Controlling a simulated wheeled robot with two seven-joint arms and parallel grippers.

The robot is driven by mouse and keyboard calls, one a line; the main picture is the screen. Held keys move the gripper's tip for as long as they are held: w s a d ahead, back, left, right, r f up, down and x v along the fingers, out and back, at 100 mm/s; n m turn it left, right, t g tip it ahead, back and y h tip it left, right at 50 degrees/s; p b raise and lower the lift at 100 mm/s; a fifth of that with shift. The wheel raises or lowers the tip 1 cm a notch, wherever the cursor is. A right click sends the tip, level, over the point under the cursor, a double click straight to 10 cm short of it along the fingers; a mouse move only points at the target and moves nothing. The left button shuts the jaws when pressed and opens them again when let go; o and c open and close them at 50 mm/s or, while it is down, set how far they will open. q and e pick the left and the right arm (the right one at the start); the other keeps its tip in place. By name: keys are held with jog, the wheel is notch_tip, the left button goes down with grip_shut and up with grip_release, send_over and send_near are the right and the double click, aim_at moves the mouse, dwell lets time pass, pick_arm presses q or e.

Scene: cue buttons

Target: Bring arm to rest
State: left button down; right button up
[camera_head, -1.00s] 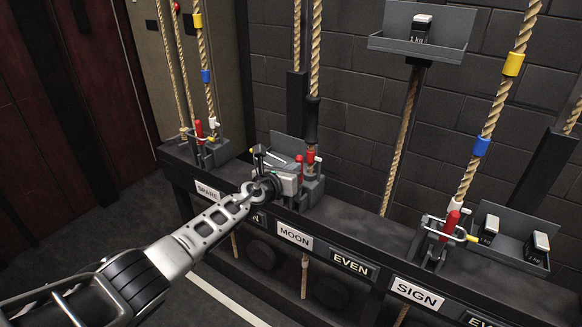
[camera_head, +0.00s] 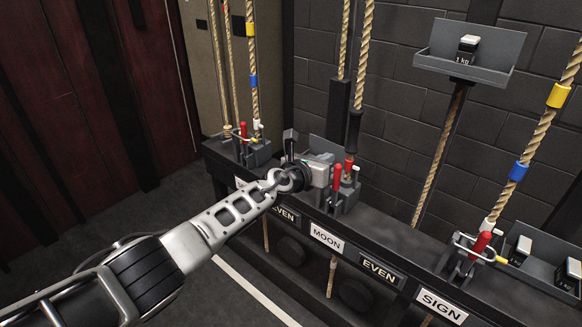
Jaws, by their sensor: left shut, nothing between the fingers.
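My left arm reaches in from the lower left to the rope-lock rail (camera_head: 395,240). My left gripper (camera_head: 312,166) is at the rail above the MOON label (camera_head: 326,238), just left of the red lock handles (camera_head: 343,176) there. It is shut with nothing held; its fingertips are partly hidden by its own body and blend with the dark parts behind. I cannot tell whether it touches the lock or the grey tray behind it. My right gripper is not in view.
Ropes with red lock handles stand at the left (camera_head: 243,132) and at the right (camera_head: 481,245) above SIGN. A raised grey tray (camera_head: 440,64) holds a 1 kg weight (camera_head: 467,49). Another tray with weights sits at the right edge. Open floor lies left of the rail.

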pick_arm(q)
jog(key=shift+r, duration=0.35)
jog(key=s+a+f+n+y, duration=0.5)
jog(key=s+a+n, duration=0.45)
jog(key=n, duration=0.55)
jog(key=s+a+f+n+y, duration=0.55)
jog(key=s+a+n, duration=0.35)
jog(key=n, duration=0.5)
jog(key=s+a+n+g+h, duration=0.1)
jog(key=s+a+n+g, duration=0.15)
jog(key=s, duration=0.65)
jog(key=s+a+n+g, duration=0.2)
jog(key=s+n+g, duration=0.2)
jog(key=s, duration=0.6)
jog(key=s+a+n+g+h, duration=0.1)
jog(key=s+a+n+g, duration=0.2)
jog(key=s, duration=0.6)
jog(key=w+d+f+t+h, duration=0.1)
jog(key=w+d+f+t, duration=0.1)
jog(key=f, duration=0.3)
jog(key=w+d+f+t+h, duration=0.1)
jog(key=w+d+f+t, duration=0.2)
jog(key=f+t, duration=0.2)
jog(key=shift+w+d+f, duration=0.25)
